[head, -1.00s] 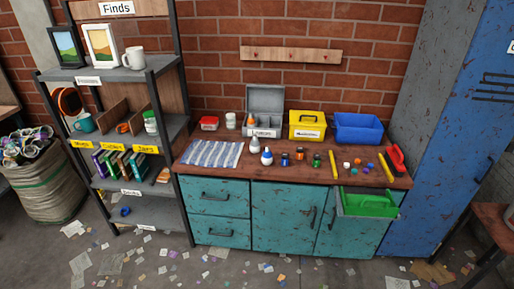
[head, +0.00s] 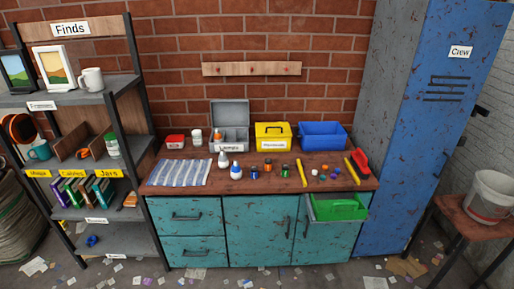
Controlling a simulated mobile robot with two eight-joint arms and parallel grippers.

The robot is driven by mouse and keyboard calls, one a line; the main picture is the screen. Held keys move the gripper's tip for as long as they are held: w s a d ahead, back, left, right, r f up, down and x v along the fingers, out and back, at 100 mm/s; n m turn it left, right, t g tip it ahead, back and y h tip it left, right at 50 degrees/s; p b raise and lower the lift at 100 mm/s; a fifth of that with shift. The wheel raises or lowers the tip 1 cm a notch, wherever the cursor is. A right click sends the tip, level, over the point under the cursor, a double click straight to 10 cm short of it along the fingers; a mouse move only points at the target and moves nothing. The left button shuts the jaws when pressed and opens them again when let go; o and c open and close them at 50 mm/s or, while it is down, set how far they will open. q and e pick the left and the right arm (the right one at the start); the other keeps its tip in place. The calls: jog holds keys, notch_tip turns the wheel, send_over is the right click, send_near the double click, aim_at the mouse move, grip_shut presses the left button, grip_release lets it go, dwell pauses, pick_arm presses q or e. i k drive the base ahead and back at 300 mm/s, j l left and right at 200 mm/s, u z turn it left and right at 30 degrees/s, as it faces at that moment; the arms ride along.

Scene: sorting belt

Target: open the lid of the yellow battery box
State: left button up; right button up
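The yellow battery box (head: 273,137) stands at the back of the wooden worktop, with its lid shut. A dark handle lies on top of the lid and a white label is on its front; the label is too small to read surely. It sits between an open grey case (head: 230,136) on its left and a blue bin (head: 323,135) on its right. Neither of my grippers shows in the head view.
Several small bottles and jars (head: 254,172) stand in front of the box. A striped cloth (head: 180,172) lies at the left of the worktop. A green tray (head: 338,208) juts out at the front right. A shelf unit (head: 85,184) stands left, a blue locker (head: 436,120) right.

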aim_at(262, 130)
jog(key=i+l+u, duration=0.1)
jog(key=i+u, duration=0.15)
jog(key=i, duration=0.3)
jog(key=i+l+u, duration=0.25)
jog(key=i, duration=0.35)
